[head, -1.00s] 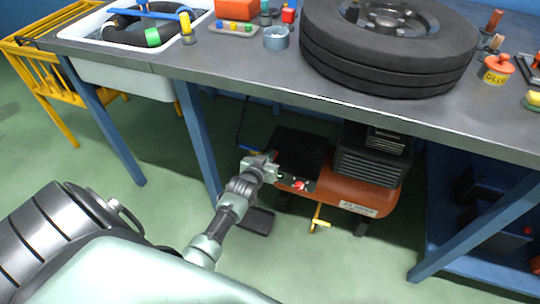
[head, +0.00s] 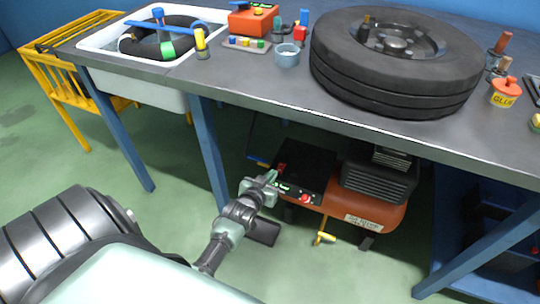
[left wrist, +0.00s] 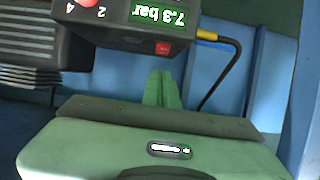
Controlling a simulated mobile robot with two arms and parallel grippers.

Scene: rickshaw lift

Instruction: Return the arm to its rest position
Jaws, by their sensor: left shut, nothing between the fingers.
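My left arm reaches in from the lower left of the head view. Its gripper (head: 271,177) is shut and empty, beside the left end of the air compressor's control panel (head: 297,188) under the bench. In the left wrist view the pale green fingers (left wrist: 162,89) are together, with nothing between them. Beyond them is the dark panel with a green display (left wrist: 160,14) reading 7.3 bar, a red switch (left wrist: 162,48) and part of a red knob (left wrist: 88,3). The fingertips look close to the panel; I cannot tell if they touch it. My right gripper is out of view.
The workbench (head: 255,99) overhangs the compressor's orange tank (head: 372,212); a blue leg (head: 209,150) stands just left of my gripper. On top are a wheel (head: 395,60), a sink (head: 110,38) and small items. A yellow rack (head: 70,85) stands left. Green floor lies open in front.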

